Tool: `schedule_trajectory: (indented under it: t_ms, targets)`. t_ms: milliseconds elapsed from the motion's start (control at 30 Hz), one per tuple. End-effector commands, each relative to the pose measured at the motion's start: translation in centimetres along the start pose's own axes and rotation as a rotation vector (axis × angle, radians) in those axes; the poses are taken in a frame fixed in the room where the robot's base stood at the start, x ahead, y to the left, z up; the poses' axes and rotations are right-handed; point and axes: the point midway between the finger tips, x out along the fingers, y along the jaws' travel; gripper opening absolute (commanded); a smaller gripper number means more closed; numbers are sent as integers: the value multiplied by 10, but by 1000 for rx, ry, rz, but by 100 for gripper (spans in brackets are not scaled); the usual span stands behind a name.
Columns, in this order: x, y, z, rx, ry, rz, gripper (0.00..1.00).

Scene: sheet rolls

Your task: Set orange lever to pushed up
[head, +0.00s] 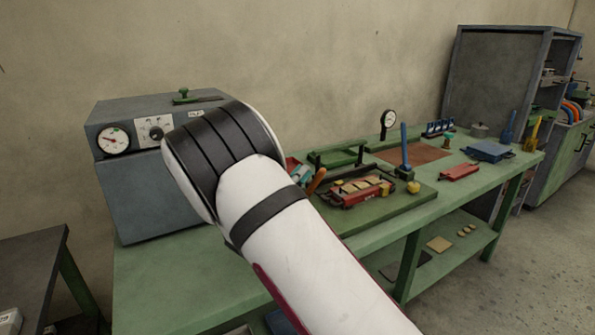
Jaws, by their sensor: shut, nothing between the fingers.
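The orange lever (317,180) shows just right of my white arm, on the green bench, at the left end of a red machine with rolls (358,190). Its handle leans, with the upper end to the right; its lower end and pivot are hidden or too small to make out. My arm fills the middle foreground, and its black-banded joint stands left of the lever. My gripper is not in view; the arm may hide it. A blue lever (404,146) stands nearly upright to the right of the red machine.
A grey box with dials (148,195) stands on the bench's left end. A yellow knob (413,187), a red block (459,172) and a blue block (488,151) lie to the right. The green bench (160,290) is bare at front left. A dark cabinet (495,85) stands behind right.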

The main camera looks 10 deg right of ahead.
Motion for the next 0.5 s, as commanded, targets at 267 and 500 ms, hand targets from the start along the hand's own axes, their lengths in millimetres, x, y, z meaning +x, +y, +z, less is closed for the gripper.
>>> schedule_trajectory:
  t_ms: [267, 500]
  targets:
    - [-1, 0, 2, -1, 0, 0, 0]
    - [-11, 1, 23, -2, -2, -1, 0]
